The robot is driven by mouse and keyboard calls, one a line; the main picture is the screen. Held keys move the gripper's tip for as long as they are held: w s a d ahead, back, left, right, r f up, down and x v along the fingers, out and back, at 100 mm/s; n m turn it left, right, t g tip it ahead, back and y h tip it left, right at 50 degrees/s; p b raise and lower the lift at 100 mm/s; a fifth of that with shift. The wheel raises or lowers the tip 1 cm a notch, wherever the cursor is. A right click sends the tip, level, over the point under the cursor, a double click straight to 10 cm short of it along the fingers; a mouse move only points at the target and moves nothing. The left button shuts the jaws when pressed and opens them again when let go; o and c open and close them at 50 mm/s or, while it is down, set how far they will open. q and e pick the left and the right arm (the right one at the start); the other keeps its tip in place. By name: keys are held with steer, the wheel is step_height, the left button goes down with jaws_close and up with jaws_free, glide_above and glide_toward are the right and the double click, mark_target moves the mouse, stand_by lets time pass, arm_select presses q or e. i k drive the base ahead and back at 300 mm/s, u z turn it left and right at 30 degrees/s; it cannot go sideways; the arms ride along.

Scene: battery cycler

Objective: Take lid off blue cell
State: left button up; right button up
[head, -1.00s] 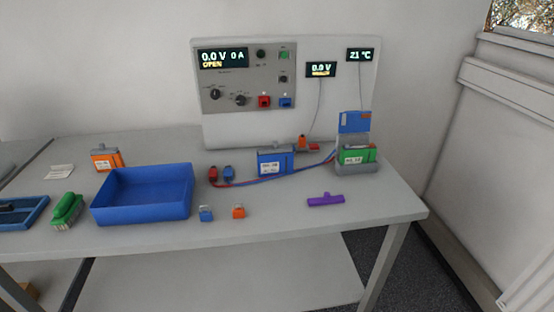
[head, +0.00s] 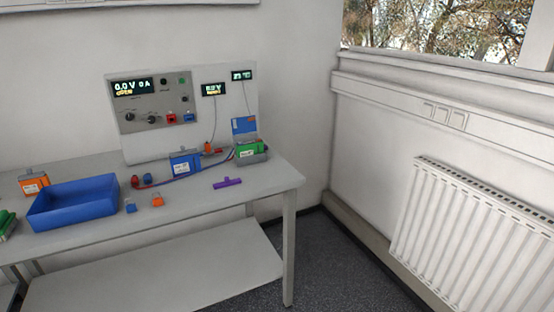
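The blue cell (head: 185,164) stands upright on the grey table, in front of the cycler panel, in the head view. It has a white label on its front and a grey top; whether that top is a separate lid is too small to tell. A small blue cap-like piece (head: 130,206) and a small orange one (head: 157,201) lie near the table's front edge. Neither of my grippers is in view.
A blue bin (head: 75,212), an orange cell (head: 33,182) and part of a green cell stand at left. A green cell (head: 251,149) sits in a grey holder at right. Red and blue leads run between. A purple piece (head: 228,183) lies in front. Window and radiator (head: 470,225) are at right.

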mark_target(184, 151)
steer(key=z, duration=1.8)
steer(key=i, duration=0.2)
steer(key=u, duration=1)
steer(key=i, duration=1.2)
steer(key=u, duration=0.5)
